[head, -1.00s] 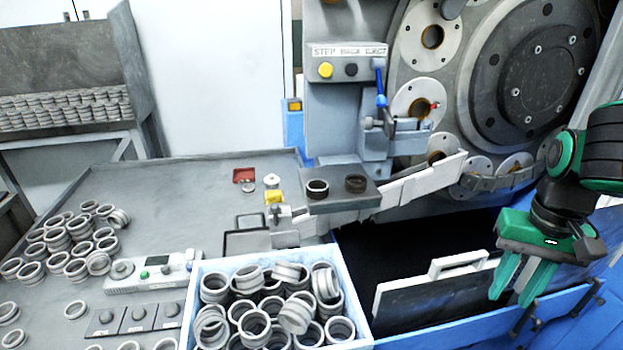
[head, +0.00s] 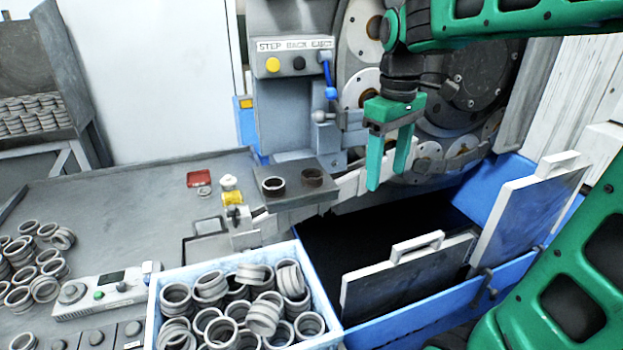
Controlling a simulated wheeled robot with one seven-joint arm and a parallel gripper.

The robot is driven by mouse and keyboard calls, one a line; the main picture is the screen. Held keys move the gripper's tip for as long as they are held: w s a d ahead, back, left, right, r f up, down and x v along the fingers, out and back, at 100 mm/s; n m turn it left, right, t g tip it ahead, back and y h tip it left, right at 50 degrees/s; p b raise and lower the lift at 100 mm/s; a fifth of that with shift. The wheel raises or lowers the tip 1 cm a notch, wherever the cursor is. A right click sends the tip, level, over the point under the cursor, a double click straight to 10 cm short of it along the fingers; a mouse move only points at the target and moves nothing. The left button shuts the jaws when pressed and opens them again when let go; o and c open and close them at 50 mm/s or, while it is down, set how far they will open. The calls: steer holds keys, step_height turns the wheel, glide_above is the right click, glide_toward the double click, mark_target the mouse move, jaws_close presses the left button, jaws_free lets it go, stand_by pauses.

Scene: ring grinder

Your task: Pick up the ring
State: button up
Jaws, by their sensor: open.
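Many grey metal rings lie heaped in a white-and-blue bin (head: 155,312) at the bottom centre. Which ring is meant cannot be told. My green gripper (head: 388,180) points down, open and empty, to the right of the platform and in front of the machine's round plate. Its fingers are apart and touch no ring.
Loose rings (head: 35,262) lie on the grey table (head: 120,215) at the left, near a control box (head: 105,292). A blue trough with upright white-edged panels (head: 405,275) lies below my gripper.

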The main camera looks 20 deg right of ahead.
steer(key=w+a+r+n, duration=0.6)
steer(key=w+a+n, duration=0.3)
steer(key=w+a, duration=0.3)
step_height(320, 180, down, 5)
steer(key=shift+s+a+f, duration=0.1)
steer(key=shift+d+f, duration=0.15)
steer(key=shift+f, duration=1.2)
steer(key=shift+d+f, duration=0.1)
steer(key=shift+f, duration=1.2)
steer(key=c, duration=1.2)
